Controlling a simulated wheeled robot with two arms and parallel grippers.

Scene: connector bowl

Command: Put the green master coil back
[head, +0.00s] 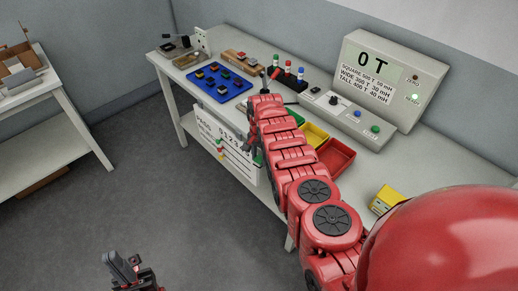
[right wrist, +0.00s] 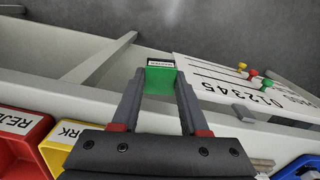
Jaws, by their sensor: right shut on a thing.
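The green master coil (right wrist: 160,79) is a green block with a dark top and a white label. In the right wrist view it sits between the fingertips of my right gripper (right wrist: 160,92), which is shut on it. The coil is held out past the bench's front edge, with grey floor behind it. In the head view my right arm reaches over the bench and hides much of my right gripper (head: 251,146); a bit of green shows just below it. My left gripper (head: 122,264) is low at the left over the floor, away from the bench; its jaw opening is unclear.
On the bench (head: 455,150) stand a blue tray (head: 208,97) with dark pieces, a wooden block (head: 240,62), coloured pegs (head: 288,72) and a meter reading 0 T (head: 395,75). Green, yellow (head: 313,136) and red (head: 338,156) bins line the front. A printed board (head: 217,137) hangs on the front.

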